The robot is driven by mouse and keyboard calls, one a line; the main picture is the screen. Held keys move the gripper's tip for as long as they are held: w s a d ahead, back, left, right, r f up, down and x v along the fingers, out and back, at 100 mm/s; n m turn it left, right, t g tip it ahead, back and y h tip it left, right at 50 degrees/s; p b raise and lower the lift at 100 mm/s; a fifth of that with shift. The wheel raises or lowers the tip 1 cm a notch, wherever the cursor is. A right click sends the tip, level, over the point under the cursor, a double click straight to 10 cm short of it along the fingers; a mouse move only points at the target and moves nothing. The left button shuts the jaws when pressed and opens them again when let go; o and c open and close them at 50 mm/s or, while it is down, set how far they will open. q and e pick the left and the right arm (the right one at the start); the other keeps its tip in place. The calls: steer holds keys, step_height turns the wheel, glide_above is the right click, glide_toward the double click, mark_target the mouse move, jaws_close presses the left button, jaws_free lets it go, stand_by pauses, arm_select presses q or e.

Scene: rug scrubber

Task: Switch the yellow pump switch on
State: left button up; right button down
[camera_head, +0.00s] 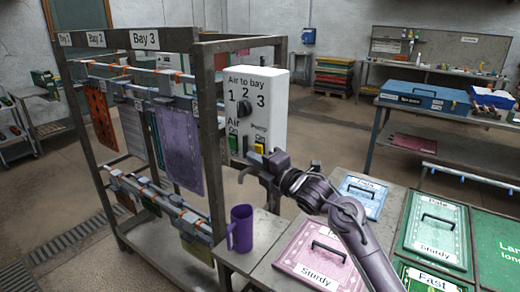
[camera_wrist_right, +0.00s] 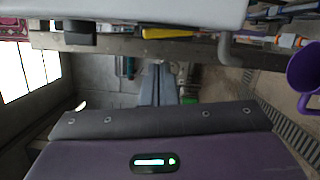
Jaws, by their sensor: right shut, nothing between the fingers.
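The white control box (camera_head: 257,100) is fixed at the end of the rack frame, with a dial under the numbers 1, 2 and 3. The yellow pump switch (camera_head: 259,148) sits low on its front, beside the "Pump" label. A green air switch (camera_head: 233,143) is to its left. My right gripper (camera_head: 246,174) is shut and empty, just below and in front of the yellow switch, apparently apart from it. In the right wrist view a yellow part (camera_wrist_right: 166,33) shows under the white box (camera_wrist_right: 150,10). I cannot tell the switch's position. My left gripper is out of view.
A purple mug (camera_head: 240,228) stands on the bench corner below my right gripper. It also shows in the right wrist view (camera_wrist_right: 306,72). A pink case (camera_head: 312,250) and green cases (camera_head: 437,229) lie to the right. The rack (camera_head: 212,130) stands left of the box.

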steer(key=shift+w+d+r, duration=0.15)
steer(key=shift+w+d, duration=0.45)
steer(key=shift+w, duration=0.15)
steer(key=shift+w+d+r+m+p, duration=0.2)
steer(key=shift+w+d+m+p, duration=0.05)
steer(key=shift+m+p, duration=0.4)
